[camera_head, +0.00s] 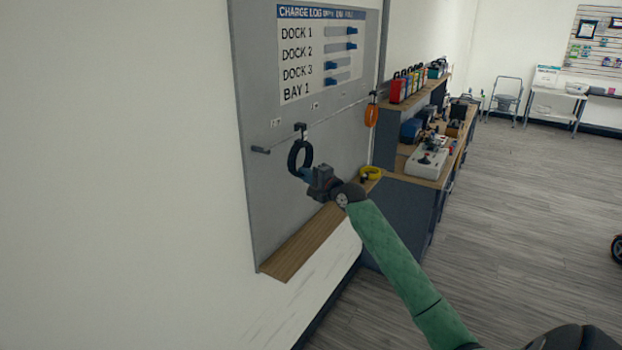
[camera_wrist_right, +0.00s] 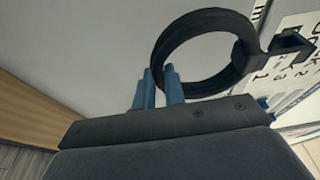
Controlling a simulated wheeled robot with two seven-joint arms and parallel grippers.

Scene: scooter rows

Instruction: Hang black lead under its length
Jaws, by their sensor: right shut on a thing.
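The black lead (camera_head: 293,157) is a coiled ring in front of the grey wall board (camera_head: 352,160). My right gripper (camera_head: 308,174) is shut on the ring's lower edge. In the right wrist view the blue fingertips (camera_wrist_right: 162,84) meet the rim of the black lead (camera_wrist_right: 163,47). A dark hook-shaped piece (camera_head: 300,127) shows at the top of the ring; I cannot tell whether it bears the ring's weight. A bare dark peg (camera_head: 260,150) sticks out to the left. An orange lead (camera_head: 371,116) hangs at the board's right side. My left gripper is out of view.
A charge log chart (camera_head: 318,55) with blue sliders is above; small labels below it are unreadable. A wooden ledge (camera_head: 300,243) runs along the board's foot. A yellow coil (camera_head: 370,173) lies near a cluttered workbench (camera_head: 425,175) at right. The floor beyond is open.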

